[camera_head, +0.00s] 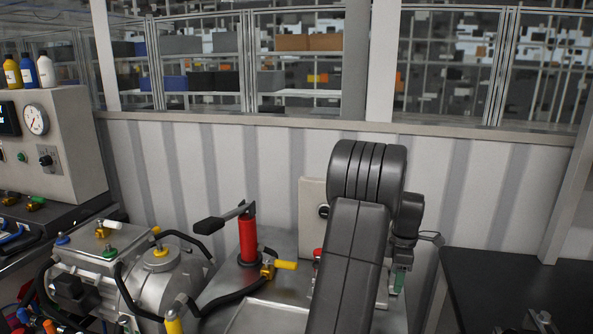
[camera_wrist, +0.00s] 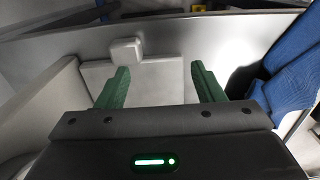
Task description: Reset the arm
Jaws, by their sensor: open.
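My dark grey arm rises in front of the head camera and bends at the top, to the right of the middle. My gripper (camera_head: 400,280) hangs at its right side, and one green finger shows there, pointing down. In the wrist view the two green fingers of my gripper (camera_wrist: 161,84) stand well apart, with nothing between them. Behind the fingers is a pale panel (camera_wrist: 152,82) with a small light block (camera_wrist: 126,50) on its upper edge. Part of the gripper is hidden behind my arm in the head view.
A red cylinder with a black lever (camera_head: 247,236) stands left of my arm on a metal bench. A silver pump unit (camera_head: 160,275) with hoses is farther left. A black table (camera_head: 510,285) is at the right. Blue material (camera_wrist: 290,85) shows at the right in the wrist view.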

